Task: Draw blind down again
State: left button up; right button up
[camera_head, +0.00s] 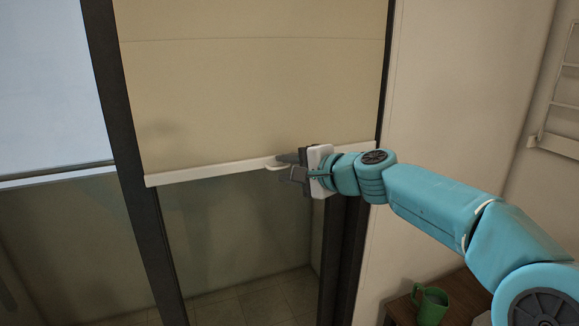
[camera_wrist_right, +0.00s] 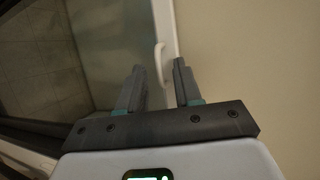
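The beige blind (camera_head: 250,90) hangs partway down over the dark-framed glass, with a white bottom bar (camera_head: 205,173) along its lower edge. A small white pull tab (camera_head: 274,165) sticks out from the bar near its middle right. My right gripper (camera_head: 285,168) is at this tab, its arm coming in from the right. In the right wrist view the pull tab (camera_wrist_right: 160,58) shows between the two fingertips (camera_wrist_right: 159,68), with gaps beside it, so the gripper is open around it. My left gripper is not in view.
Below the bar, the glass (camera_head: 235,240) is uncovered and shows a tiled floor. A green mug (camera_head: 430,305) stands on a wooden surface (camera_head: 463,288) at the lower right. A white rack (camera_head: 558,143) is on the right wall.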

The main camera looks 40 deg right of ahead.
jog(key=shift+s+d, duration=0.15)
jog(key=shift+s, duration=0.15)
jog(key=shift+s+r, duration=0.1)
jog(key=shift+c, duration=0.9)
grip_shut()
